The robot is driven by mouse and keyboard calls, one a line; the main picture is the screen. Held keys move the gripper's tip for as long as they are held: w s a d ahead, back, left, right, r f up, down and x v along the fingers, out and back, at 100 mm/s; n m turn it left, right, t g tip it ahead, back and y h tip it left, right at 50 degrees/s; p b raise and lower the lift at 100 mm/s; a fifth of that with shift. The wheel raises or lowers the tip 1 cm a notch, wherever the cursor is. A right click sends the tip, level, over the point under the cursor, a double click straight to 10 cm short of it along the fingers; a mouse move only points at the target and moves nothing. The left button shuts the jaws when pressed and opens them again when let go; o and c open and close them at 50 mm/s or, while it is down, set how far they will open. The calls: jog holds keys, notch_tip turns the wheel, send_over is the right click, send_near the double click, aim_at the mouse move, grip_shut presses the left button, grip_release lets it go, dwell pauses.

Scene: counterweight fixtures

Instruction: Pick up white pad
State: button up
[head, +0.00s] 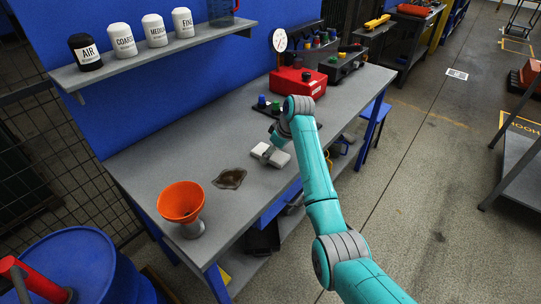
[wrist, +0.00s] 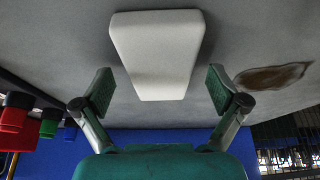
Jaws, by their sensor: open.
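The white pad (head: 279,158) lies flat on the grey workbench, right of the brown stain. In the wrist view the white pad (wrist: 155,50) is a pale, tapered block near the top middle. My gripper (wrist: 160,90) is open, with one fingertip on either side of the pad's near end and a gap on both sides. In the head view my gripper (head: 268,148) is at the pad, coming from the arm behind it; its fingers partly cover the pad. I cannot tell the exact height of the fingertips above the bench.
A brown stain (head: 229,179) and an orange funnel (head: 180,202) on a stand are on the bench (head: 150,152) to the left. A red box with a gauge (head: 297,84) stands farther back. A shelf (head: 150,58) with labelled jars runs above. Bare bench surrounds the pad.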

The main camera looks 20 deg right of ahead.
jog(key=c, duration=1)
jog(key=shift+c, duration=0.2)
notch_tip(320, 180, up, 10)
